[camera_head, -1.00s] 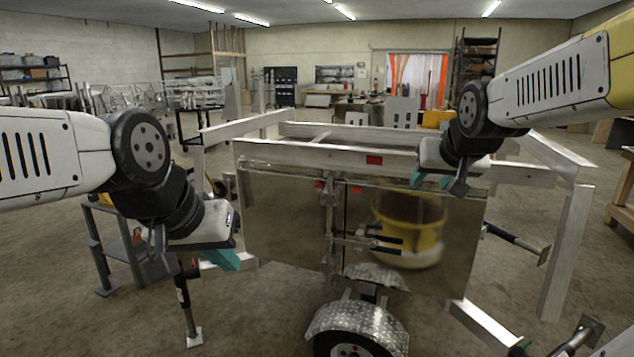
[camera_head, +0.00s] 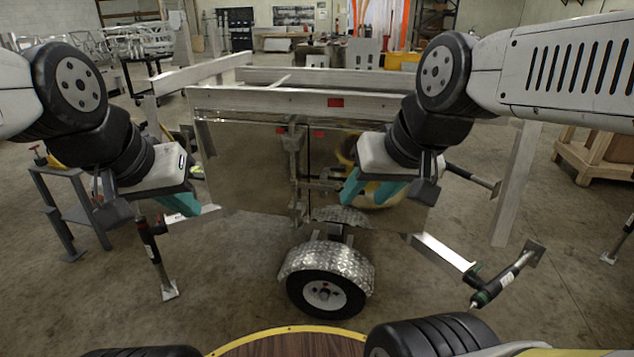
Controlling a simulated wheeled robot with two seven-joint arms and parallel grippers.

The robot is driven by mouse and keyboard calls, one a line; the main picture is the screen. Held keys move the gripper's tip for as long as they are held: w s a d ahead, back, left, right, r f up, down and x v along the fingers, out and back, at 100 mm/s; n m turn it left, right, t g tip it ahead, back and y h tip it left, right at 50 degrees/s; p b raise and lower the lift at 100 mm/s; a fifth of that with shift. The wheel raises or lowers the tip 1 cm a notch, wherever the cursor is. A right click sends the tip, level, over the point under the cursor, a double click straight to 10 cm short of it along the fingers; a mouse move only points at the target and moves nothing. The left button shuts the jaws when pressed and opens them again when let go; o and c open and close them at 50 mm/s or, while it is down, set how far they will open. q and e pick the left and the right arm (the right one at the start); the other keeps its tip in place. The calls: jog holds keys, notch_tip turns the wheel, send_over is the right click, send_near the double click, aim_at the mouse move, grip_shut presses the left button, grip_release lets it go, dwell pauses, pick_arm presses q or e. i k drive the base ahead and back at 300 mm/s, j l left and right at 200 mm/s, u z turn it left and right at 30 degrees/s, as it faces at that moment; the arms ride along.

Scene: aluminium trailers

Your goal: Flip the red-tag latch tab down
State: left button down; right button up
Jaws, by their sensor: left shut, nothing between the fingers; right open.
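The aluminium trailer (camera_head: 240,150) stands ahead with two shiny door panels and a metal latch bar (camera_head: 296,165) upright at their seam. Small red marks sit near the top of the panels, one left of the seam (camera_head: 280,130) and one right of it (camera_head: 319,133). Which mark belongs to the latch tab, and how the tab stands, is too small to tell. My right gripper (camera_head: 368,190) is open and empty before the right panel. My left gripper (camera_head: 183,204) is shut and empty, left of the trailer.
A fender and wheel (camera_head: 325,290) stand below the panels. Support legs stick out at left (camera_head: 160,260) and right (camera_head: 505,275). A grey metal stand (camera_head: 62,205) is at far left and a wooden crate (camera_head: 595,155) at right. Floor between is clear.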

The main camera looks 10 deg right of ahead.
aim_at(338, 184)
jog(key=i+j+z, duration=0.15)
jog(key=i, duration=0.9)
